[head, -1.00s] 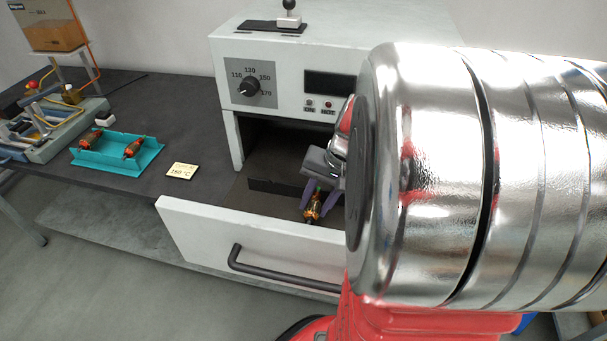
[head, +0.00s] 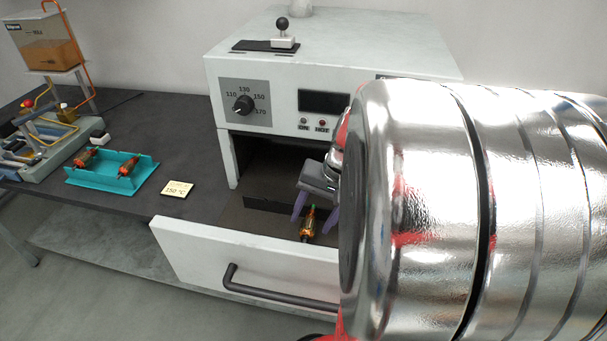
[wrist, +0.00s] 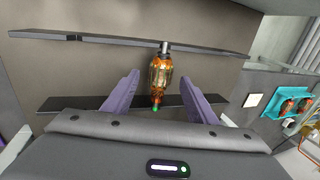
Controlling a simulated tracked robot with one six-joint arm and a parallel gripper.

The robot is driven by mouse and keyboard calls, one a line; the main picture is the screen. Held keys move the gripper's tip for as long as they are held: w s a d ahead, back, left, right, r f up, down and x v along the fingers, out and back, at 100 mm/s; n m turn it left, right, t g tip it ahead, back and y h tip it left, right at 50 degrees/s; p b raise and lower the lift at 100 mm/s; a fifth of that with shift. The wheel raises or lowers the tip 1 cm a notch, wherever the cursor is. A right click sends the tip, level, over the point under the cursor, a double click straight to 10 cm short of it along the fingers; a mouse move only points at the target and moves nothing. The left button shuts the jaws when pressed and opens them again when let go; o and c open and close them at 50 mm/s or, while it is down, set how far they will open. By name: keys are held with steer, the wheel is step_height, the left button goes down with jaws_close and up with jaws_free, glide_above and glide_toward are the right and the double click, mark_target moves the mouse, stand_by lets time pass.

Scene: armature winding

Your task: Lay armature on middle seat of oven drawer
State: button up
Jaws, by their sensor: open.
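The armature (head: 308,222), orange-brown with copper windings and a green tip, lies in the pulled-out oven drawer (head: 192,243). In the wrist view the armature (wrist: 160,76) lies across two dark rails (wrist: 100,38), its metal shaft end at the far rail and green tip at the near one. A notch in the far rail shows to its left; the armature sits around the rails' middle. My gripper (wrist: 160,88) is open, with a purple finger on each side of the armature and gaps between. In the head view my arm hides the drawer's right part.
The oven (head: 225,100) stands behind, its body over the drawer's back. A teal tray (head: 112,184) with two more armatures, a 150 °C note (head: 177,188) and a blue-grey device (head: 60,146) are on the bench to the left. The drawer's front wall carries a dark handle (head: 270,293).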

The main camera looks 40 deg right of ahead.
steer(key=v, duration=1.2)
steer(key=shift+r, duration=0.2)
steer(key=shift+s, duration=0.1)
